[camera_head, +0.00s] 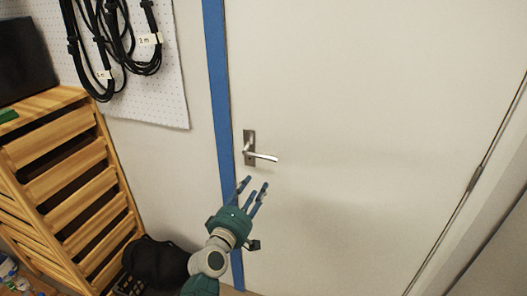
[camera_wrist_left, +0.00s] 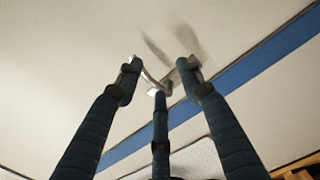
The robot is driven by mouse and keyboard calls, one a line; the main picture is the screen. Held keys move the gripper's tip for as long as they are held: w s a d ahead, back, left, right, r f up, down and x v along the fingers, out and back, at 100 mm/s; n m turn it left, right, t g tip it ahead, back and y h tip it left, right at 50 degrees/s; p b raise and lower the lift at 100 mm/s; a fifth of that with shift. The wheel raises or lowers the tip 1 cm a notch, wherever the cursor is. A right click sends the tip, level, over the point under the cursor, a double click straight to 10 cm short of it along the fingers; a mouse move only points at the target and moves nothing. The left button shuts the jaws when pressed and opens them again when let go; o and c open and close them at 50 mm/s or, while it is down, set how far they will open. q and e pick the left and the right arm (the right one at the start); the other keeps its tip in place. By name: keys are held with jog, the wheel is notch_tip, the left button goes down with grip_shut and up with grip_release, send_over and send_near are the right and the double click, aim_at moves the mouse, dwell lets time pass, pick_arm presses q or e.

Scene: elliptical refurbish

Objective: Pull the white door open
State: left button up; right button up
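The white door (camera_head: 360,110) fills the right half of the head view and looks closed in its blue frame (camera_head: 218,90). Its silver lever handle (camera_head: 262,156) sits on a metal plate near the door's left edge and points right. My left gripper (camera_head: 253,186) is below the handle, with its fingers spread and empty, pointing up toward it. In the left wrist view the handle (camera_wrist_left: 160,85) shows beyond the open fingertips (camera_wrist_left: 160,75), apart from them as far as I can tell. My right gripper is in neither view.
A wooden drawer unit (camera_head: 70,165) stands left of the door. Black cables (camera_head: 115,35) hang on a white pegboard (camera_head: 165,100) above it. A dark bag-like object (camera_head: 158,263) lies on the floor beside the unit. The area before the door's right side looks clear.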

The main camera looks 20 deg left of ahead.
pick_arm(q)
send_near(263, 157)
jog(key=shift+n+t, duration=0.4)
jog(key=w, duration=1)
jog(key=shift+w+d, duration=0.3)
jog(key=shift+w, duration=0.05)
